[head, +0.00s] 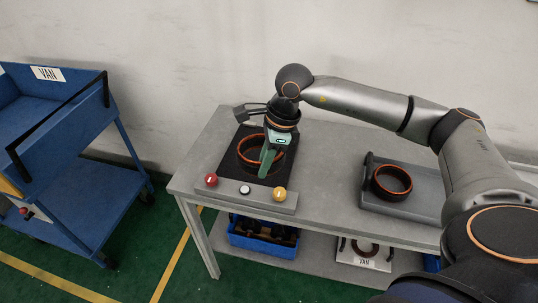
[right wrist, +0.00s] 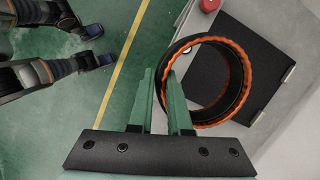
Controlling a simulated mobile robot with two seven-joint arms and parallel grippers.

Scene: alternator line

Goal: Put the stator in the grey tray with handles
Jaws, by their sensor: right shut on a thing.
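A stator, a dark ring with orange rims, is over the black plate (head: 229,168) at the left end of the bench (head: 325,165). The stator (head: 243,152) also shows in the right wrist view (right wrist: 247,85). My right gripper (head: 266,165) reaches down from above and is shut on the stator's ring wall, at its left side in the right wrist view. I cannot tell whether the ring touches the plate. The grey tray (head: 425,190) is at the right of the bench, with a dark handle at its left end. My left gripper is not in view.
Another orange-rimmed ring (head: 391,182) sits in the grey tray's left part. A panel with red (head: 211,180), white and yellow (head: 279,194) buttons lies before the plate. A blue bin (head: 262,243) is on the lower shelf. A blue cart (head: 75,130) stands left.

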